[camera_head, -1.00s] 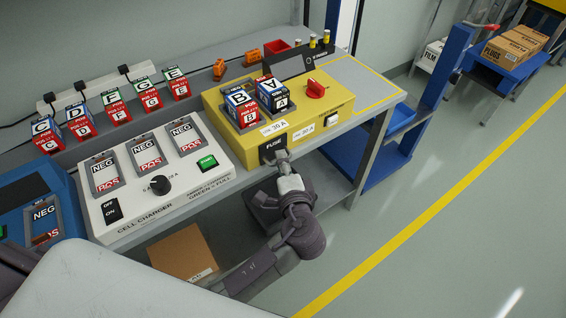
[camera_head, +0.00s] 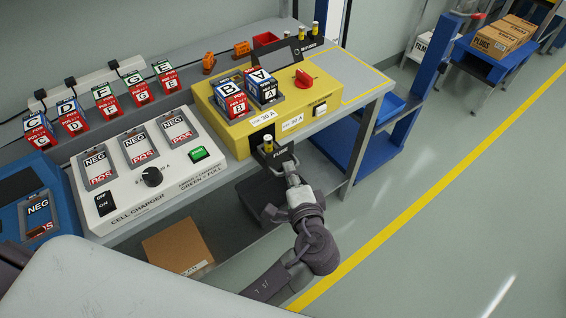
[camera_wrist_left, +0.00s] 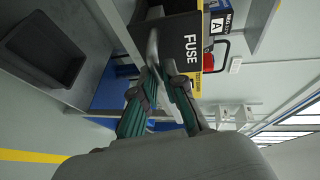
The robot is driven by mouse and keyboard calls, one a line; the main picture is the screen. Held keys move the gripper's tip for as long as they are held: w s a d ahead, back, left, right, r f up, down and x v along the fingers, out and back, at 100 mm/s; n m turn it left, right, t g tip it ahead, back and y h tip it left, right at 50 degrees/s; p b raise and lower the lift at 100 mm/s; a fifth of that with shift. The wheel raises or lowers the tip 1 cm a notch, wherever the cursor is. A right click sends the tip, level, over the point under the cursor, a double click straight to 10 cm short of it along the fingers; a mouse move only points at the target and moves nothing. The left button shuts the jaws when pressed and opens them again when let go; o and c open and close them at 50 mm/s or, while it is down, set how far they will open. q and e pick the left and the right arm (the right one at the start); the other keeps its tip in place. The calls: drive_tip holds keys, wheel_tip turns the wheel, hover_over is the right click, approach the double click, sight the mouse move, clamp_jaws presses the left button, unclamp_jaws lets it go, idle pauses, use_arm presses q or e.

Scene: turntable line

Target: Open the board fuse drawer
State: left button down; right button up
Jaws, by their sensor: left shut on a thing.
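The fuse drawer (camera_head: 279,155) is a black drawer marked FUSE in the front of the yellow board (camera_head: 240,138). It stands pulled out, and a fuse with a yellowish top (camera_head: 268,143) shows inside it. My left gripper (camera_head: 290,170) is shut on the drawer's handle, in front of the drawer face. In the left wrist view the fingers (camera_wrist_left: 160,80) close around the pale handle bar (camera_wrist_left: 153,50), below the black FUSE face (camera_wrist_left: 178,38). My right gripper is not in view.
Cells B (camera_head: 231,98) and A (camera_head: 263,88) sit on the yellow board, near a red knob (camera_head: 304,79). The white cell charger (camera_head: 130,195) is at the left. A cardboard box (camera_head: 178,247) lies below the bench. The floor at the right is clear.

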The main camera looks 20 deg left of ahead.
use_arm(q)
drive_tip(key=shift+w+a, duration=0.1)
drive_tip(key=shift+a, duration=0.05)
drive_tip(key=c, duration=1.2)
unclamp_jaws()
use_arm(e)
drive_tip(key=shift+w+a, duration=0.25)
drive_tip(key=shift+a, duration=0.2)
use_arm(q)
drive_tip(key=v, duration=1.2)
drive_tip(key=shift+f, duration=0.1)
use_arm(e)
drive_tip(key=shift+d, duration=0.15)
